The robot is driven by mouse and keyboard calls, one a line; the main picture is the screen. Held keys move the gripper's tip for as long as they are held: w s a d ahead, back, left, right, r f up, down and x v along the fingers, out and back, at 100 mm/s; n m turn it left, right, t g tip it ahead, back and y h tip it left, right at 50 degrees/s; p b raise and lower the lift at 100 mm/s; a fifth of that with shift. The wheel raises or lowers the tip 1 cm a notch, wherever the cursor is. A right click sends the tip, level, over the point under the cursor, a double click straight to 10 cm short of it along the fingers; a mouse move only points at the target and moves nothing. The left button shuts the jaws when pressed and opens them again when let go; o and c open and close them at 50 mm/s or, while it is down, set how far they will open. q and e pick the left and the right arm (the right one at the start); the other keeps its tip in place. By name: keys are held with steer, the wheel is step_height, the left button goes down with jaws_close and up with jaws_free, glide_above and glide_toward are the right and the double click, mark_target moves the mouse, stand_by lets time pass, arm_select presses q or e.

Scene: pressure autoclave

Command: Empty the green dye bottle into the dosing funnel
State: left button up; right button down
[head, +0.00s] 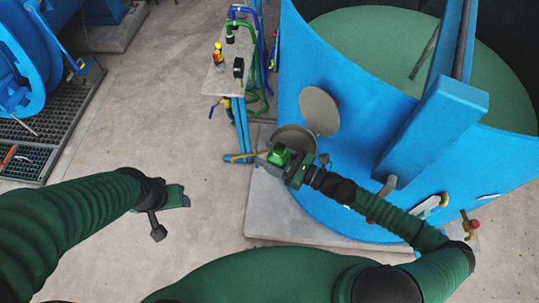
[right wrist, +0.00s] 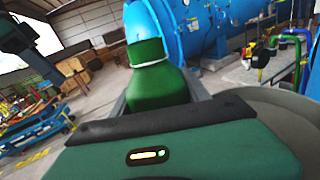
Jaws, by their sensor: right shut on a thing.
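The green dye bottle (head: 279,155) is held in my right gripper (head: 284,161), beside the blue vessel. In the right wrist view the bottle (right wrist: 158,85) stands between the fingers, its narrower end pointing up and away, slightly tilted. The dosing funnel (head: 296,135) appears as a grey round bowl right behind the gripper, partly hidden by it. Its grey rim (right wrist: 285,105) also shows at the right in the right wrist view. Whether liquid is flowing cannot be seen. My left gripper (head: 183,196) is over the floor at the left, apart from everything; its jaw opening is unclear.
The large blue vessel (head: 340,190) fills the right side, with a round beige disc (head: 320,110) on its wall above the funnel. A narrow stand (head: 228,70) with valves and hoses is behind.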

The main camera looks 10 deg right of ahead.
steer(key=shift+w+d+r+m+p, duration=0.2)
steer(key=shift+w+m+p, duration=0.1)
steer(key=shift+w+m, duration=0.1)
steer(key=shift+w+d+r+m+p, duration=0.1)
steer(key=shift+d+r+m+p, duration=0.2)
steer(key=shift+m+p, duration=0.35)
steer(key=shift+w+d+m, duration=0.2)
steer(key=shift+m, duration=0.25)
steer(key=shift+w+d+m+p, duration=0.1)
steer(key=shift+w+m+p, duration=0.1)
steer(key=shift+m+p, duration=0.3)
steer(key=shift+s+f+m+p, duration=0.1)
steer(key=shift+m+p, duration=0.2)
steer(key=shift+m, duration=0.4)
steer(key=shift+s+a+m+p, duration=0.4)
steer(key=shift+m+p, duration=0.15)
steer(key=shift+m, duration=0.35)
steer(key=m, duration=0.1)
steer(key=m+p, duration=0.1)
steer(key=shift+s+a+f+m, duration=0.15)
steer(key=shift+a+f+m, duration=0.05)
steer(key=shift+f+m, duration=0.25)
steer(key=shift+m, duration=0.45)
steer(key=shift+f, duration=0.15)
steer(key=shift+s+p, duration=0.1)
steer(key=shift+p, duration=0.2)
